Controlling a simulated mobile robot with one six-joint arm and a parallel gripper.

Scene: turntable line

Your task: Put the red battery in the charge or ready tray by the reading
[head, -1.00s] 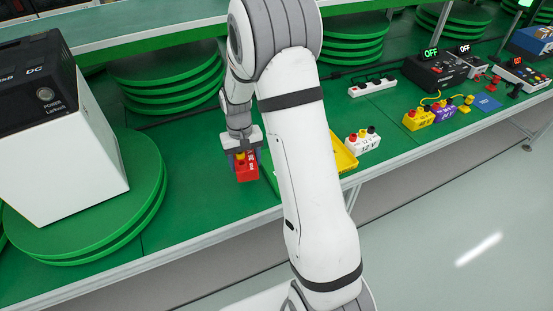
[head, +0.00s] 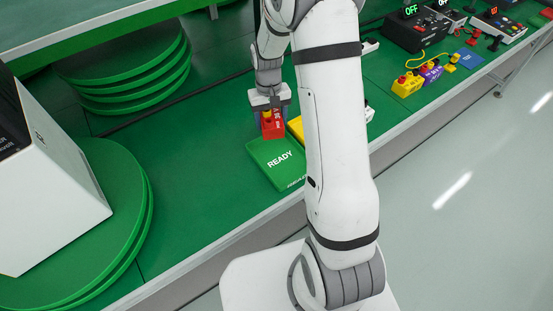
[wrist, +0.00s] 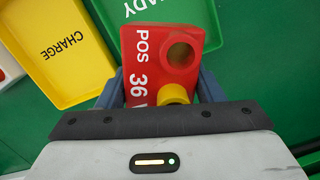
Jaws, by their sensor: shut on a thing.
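My gripper (head: 269,103) is shut on the red battery (head: 273,124) and holds it over the far edge of the green tray marked READY (head: 283,172). I cannot tell from the head view how high it is. In the wrist view the red battery (wrist: 158,48) sits between the jaws, with a yellow terminal and the print "POS 36" showing. The yellow tray marked CHARGE (wrist: 62,53) lies to its left there, and part of the READY tray (wrist: 150,10) shows behind the battery. In the head view my arm hides most of the yellow tray (head: 296,128).
Yellow (head: 407,84) and purple (head: 431,72) batteries stand at the right, near a dark box reading OFF (head: 415,34). A large white unit (head: 45,190) stands on a green turntable (head: 125,195) at the left. The bench between turntable and READY tray is clear.

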